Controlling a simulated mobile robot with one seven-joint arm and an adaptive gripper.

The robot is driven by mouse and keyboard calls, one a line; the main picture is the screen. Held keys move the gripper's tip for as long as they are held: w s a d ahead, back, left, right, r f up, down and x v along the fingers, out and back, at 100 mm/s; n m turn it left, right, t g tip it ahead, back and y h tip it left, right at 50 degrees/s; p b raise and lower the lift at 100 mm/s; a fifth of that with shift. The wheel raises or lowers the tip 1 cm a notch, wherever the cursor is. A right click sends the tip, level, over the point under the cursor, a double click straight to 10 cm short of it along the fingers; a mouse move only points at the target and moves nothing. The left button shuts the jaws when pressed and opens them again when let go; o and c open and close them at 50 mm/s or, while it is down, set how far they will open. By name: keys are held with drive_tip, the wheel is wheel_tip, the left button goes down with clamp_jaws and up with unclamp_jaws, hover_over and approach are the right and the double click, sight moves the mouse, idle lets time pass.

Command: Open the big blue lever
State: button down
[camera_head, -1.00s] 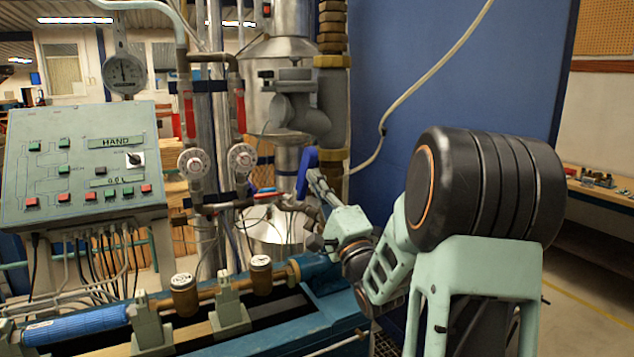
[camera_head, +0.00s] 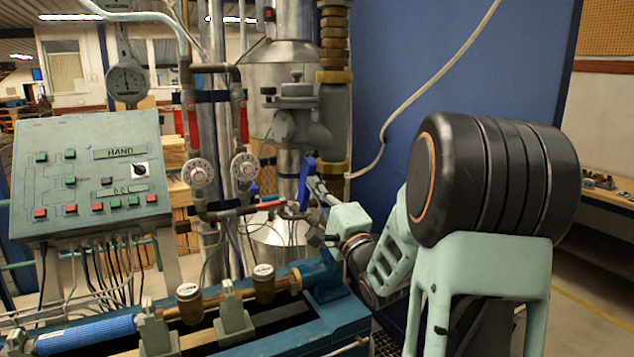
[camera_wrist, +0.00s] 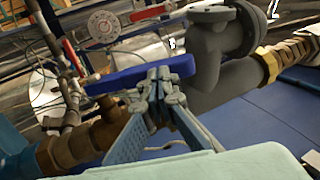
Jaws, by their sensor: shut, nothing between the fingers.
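The big blue lever (camera_head: 306,180) is on the pipework in the middle of the head view, beside the grey valve body. In the wrist view the blue lever (camera_wrist: 125,78) lies across the picture, tilted slightly up to the right. My gripper (camera_wrist: 158,74) is shut and empty, its fingertips overlapping the lever right of its middle. They hide a small part of it, and I cannot tell whether they touch it. In the head view my gripper (camera_head: 314,186) is small and close at the lever's right side, partly merged with it.
A grey valve body and pipe (camera_wrist: 212,60) with a brass fitting (camera_wrist: 269,65) are close right of the fingers. Brass pipework (camera_wrist: 85,140) is at lower left. The control panel (camera_head: 90,180) stands left, with the blue test bench (camera_head: 330,318) below. A blue partition (camera_head: 440,70) is behind.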

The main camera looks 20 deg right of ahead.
sight(309, 173)
drive_tip(key=shift+g, duration=0.5)
drive_tip(key=shift+w+r+p, duration=0.5)
drive_tip(key=shift+w+r, duration=0.1)
drive_tip(key=shift+w, duration=0.25)
drive_tip(key=shift+w+r+p, duration=0.5)
drive_tip(key=shift+w+r, duration=0.1)
drive_tip(key=shift+w, duration=0.25)
drive_tip(key=shift+a+f, duration=0.1)
